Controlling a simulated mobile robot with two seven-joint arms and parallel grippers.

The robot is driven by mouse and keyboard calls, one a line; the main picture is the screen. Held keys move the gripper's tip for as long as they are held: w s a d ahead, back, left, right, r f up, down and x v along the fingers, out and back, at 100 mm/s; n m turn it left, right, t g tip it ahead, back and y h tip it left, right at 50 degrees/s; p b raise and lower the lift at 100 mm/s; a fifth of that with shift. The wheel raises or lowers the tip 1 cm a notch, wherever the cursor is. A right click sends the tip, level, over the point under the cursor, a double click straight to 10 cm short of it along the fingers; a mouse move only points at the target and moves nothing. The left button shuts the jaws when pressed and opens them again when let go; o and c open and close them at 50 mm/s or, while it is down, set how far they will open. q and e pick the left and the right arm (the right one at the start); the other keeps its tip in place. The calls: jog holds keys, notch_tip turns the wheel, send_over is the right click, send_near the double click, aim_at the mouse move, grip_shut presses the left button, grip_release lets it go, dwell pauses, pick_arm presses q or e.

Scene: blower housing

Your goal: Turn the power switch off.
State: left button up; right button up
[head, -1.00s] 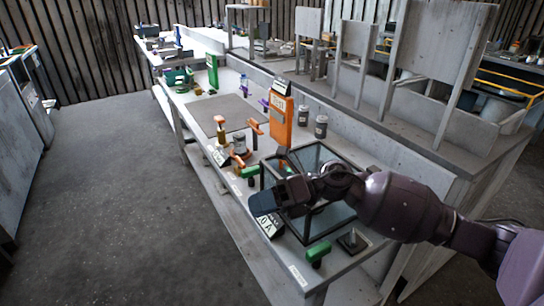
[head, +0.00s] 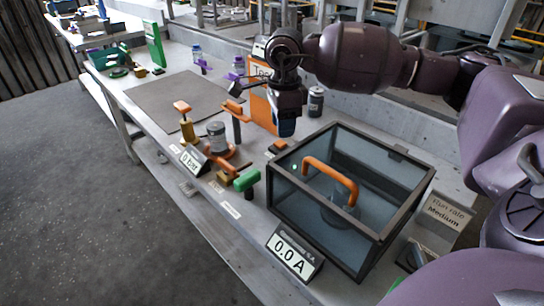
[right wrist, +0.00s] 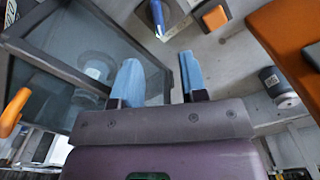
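My right gripper (head: 285,125) hangs fingers-down between the orange panel and the glass-sided box, above the bench. In the right wrist view its two blue fingers (right wrist: 160,78) stand apart with nothing visible between them. Beyond the fingertips are a dark blue lever-like part (right wrist: 157,14) with a small white label beside it and a small orange block (right wrist: 215,17). The orange block (head: 278,146) also shows below the gripper in the head view. I cannot tell which of these parts is the power switch, or its position. My left gripper is out of view.
The dark-framed box (head: 378,239) has an orange lid handle (head: 335,170) and a small green light. A display (head: 293,254) reads 0.0 A. The orange panel (head: 262,106), green handle (head: 246,180) and dark bottle (head: 316,103) stand nearby. A grey mat (head: 165,97) is bare.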

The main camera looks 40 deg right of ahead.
notch_tip(320, 180, down, 10)
jog(key=shift+s+f+b, duration=0.1)
jog(key=shift+f+b, duration=0.1)
jog(key=shift+b, duration=0.7)
jog(key=shift+c, duration=0.4)
grip_shut()
